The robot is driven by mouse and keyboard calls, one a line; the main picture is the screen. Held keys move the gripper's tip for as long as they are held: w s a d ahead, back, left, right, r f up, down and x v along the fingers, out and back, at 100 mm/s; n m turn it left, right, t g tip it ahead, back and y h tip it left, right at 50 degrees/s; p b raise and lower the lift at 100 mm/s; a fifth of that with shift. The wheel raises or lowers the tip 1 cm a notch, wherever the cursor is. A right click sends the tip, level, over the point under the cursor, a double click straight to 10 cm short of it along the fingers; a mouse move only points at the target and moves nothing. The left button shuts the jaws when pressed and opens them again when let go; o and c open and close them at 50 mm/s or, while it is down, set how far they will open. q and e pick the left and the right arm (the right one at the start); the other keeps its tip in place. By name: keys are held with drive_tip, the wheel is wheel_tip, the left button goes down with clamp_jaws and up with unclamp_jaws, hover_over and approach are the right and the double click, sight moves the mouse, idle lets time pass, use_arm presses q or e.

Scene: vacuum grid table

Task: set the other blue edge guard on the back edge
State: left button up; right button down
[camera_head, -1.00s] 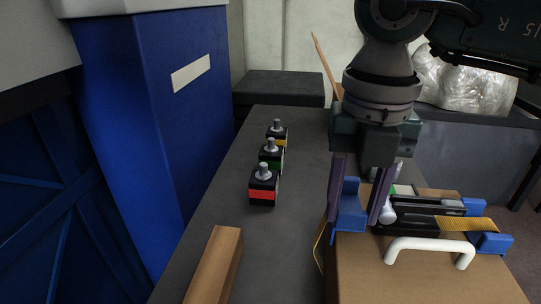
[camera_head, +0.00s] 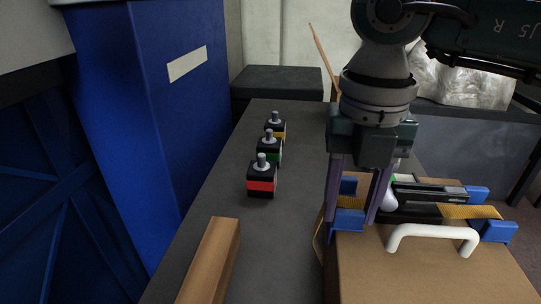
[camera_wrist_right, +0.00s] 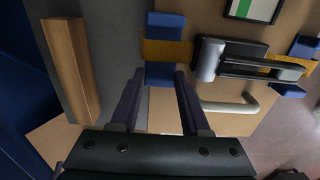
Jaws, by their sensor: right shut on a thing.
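My right gripper (camera_head: 350,222) is shut on a blue edge guard (camera_head: 348,221) at the left edge of the brown box (camera_head: 425,275). In the right wrist view the fingertips (camera_wrist_right: 160,75) are at the near end of this guard (camera_wrist_right: 165,73). The yellow strap (camera_wrist_right: 165,52) crosses its middle, with blue showing on both sides. Whether the guard is fully seated I cannot tell. Another blue edge guard (camera_head: 497,231) sits at the box's right edge, with the strap (camera_head: 470,212) passing across it. My left gripper is not in view.
A black ratchet buckle (camera_head: 430,193) and a white handle (camera_head: 432,232) are on the box. Several black button blocks (camera_head: 262,180) and a wooden bar (camera_head: 212,262) are on the dark table (camera_head: 285,225). A blue cabinet (camera_head: 180,110) stands left.

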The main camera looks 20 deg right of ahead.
drive_tip(key=shift+c, duration=1.5)
unclamp_jaws()
wheel_tip(320, 180, up, 10)
